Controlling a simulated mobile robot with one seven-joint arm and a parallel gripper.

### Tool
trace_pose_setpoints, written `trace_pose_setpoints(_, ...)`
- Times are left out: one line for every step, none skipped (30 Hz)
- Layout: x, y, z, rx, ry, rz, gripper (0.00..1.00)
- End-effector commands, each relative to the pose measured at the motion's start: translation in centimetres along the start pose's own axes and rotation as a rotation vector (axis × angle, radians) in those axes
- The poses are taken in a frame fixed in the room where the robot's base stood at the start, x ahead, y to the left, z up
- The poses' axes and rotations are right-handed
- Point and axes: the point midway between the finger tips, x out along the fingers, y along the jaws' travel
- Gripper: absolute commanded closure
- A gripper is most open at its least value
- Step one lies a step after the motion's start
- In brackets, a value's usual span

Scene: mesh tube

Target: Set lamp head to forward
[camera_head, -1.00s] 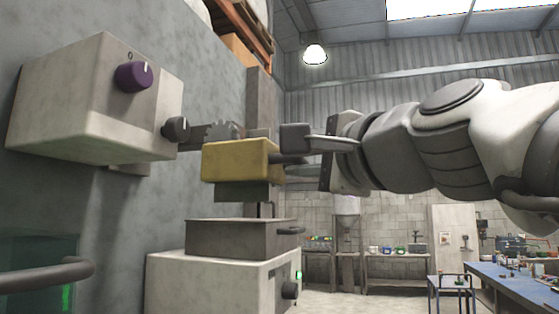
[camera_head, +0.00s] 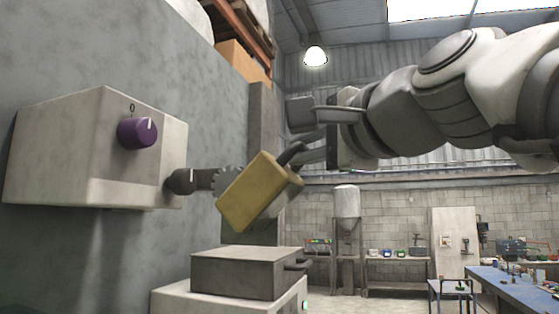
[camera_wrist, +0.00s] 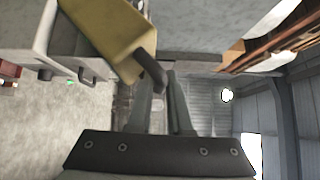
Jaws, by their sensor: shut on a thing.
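The yellow lamp head (camera_head: 256,192) hangs tilted on a toothed grey joint (camera_head: 229,181) at the end of a short arm from a wall box. A dark handle (camera_head: 291,153) sticks out of its right side. My gripper (camera_head: 304,148) comes from the right and is shut on this handle. In the wrist view the yellow lamp head (camera_wrist: 112,28) is at the top left. Its handle (camera_wrist: 151,67) reaches to my gripper (camera_wrist: 160,80), where the fingers partly hide the contact.
Below the lamp head stands a grey box with a handle (camera_head: 240,275) on a pale cabinet (camera_head: 180,302). A blue workbench (camera_head: 515,295) is far right.

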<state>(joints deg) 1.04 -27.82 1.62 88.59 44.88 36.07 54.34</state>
Motion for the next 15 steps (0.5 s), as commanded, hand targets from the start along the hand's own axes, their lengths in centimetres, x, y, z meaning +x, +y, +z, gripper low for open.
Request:
trace_pose_setpoints(0.1, -0.7, 0.0, -0.001, 0.001, -0.002, 1.00)
trace_pose_setpoints(0.2, -0.9, 0.1, -0.001, 0.001, -0.001, 1.00)
trace_pose_setpoints(0.3, -1.1, 0.1, -0.001, 0.001, -0.001, 1.00)
trace_pose_setpoints(0.3, -1.3, 0.2, -0.001, 0.001, 0.000, 1.00)
trace_pose_setpoints(0.4, -1.4, 0.2, 0.000, 0.001, 0.000, 1.00)
trace_pose_setpoints(0.5, -1.6, 0.3, 0.000, 0.001, 0.000, 1.00)
trace_pose_setpoints(0.6, -1.7, 0.4, 0.000, 0.001, 0.000, 1.00)
trace_pose_setpoints(0.7, -1.9, 0.4, -0.014, 0.002, 0.012, 1.00)
trace_pose_setpoints(0.7, -2.1, 0.5, -0.029, 0.003, 0.026, 1.00)
trace_pose_setpoints(0.8, -2.1, 0.6, -0.039, 0.003, 0.036, 1.00)
trace_pose_setpoints(0.8, -2.2, 0.7, -0.047, 0.003, 0.044, 1.00)
trace_pose_setpoints(0.9, -2.3, 0.7, -0.057, 0.003, 0.055, 1.00)
trace_pose_setpoints(1.0, -2.3, 0.7, -0.063, 0.003, 0.062, 1.00)
trace_pose_setpoints(1.0, -2.4, 0.8, -0.069, 0.003, 0.067, 1.00)
trace_pose_setpoints(1.1, -2.4, 0.8, -0.075, 0.003, 0.075, 1.00)
